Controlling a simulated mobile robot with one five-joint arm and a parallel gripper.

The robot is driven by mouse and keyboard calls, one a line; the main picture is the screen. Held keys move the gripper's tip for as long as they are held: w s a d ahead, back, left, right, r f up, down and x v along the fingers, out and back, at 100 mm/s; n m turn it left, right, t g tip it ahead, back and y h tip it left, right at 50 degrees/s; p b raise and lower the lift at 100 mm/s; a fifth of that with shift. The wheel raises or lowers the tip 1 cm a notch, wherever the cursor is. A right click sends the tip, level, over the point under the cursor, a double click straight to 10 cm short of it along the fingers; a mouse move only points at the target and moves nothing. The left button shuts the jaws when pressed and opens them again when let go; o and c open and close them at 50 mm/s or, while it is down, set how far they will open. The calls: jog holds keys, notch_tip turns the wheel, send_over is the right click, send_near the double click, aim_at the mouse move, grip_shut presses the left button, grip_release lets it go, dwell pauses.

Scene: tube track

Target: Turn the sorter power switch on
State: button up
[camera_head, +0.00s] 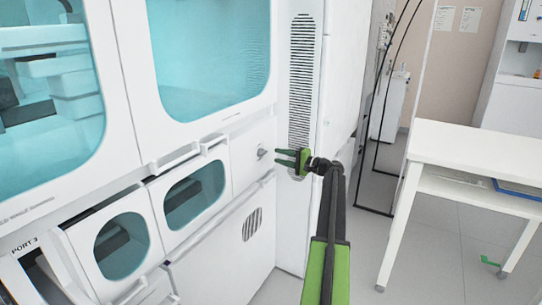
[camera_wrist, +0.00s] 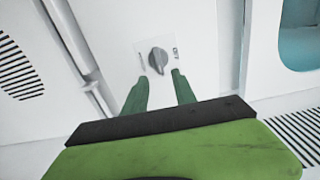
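The sorter power switch is a grey rotary knob on a white panel. In the head view the knob (camera_head: 262,153) sits at the right end of the machine's front, beside the vent column. In the wrist view the knob (camera_wrist: 158,58) has its grip bar near upright on a pale label plate, with small marks at both sides that I cannot read. My gripper (camera_head: 285,158) is green and points left at the knob, a short gap away. In the wrist view my gripper's two fingers (camera_wrist: 159,88) are apart with nothing between them, just short of the knob.
The white machine (camera_head: 124,163) with teal windows fills the left. Vent slots (camera_head: 302,80) run up the panel behind my gripper. A white table (camera_head: 475,150) stands at the right.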

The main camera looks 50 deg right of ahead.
jog(key=v, duration=1.1)
jog(key=shift+s, duration=0.4)
jog(key=shift+f, duration=0.15)
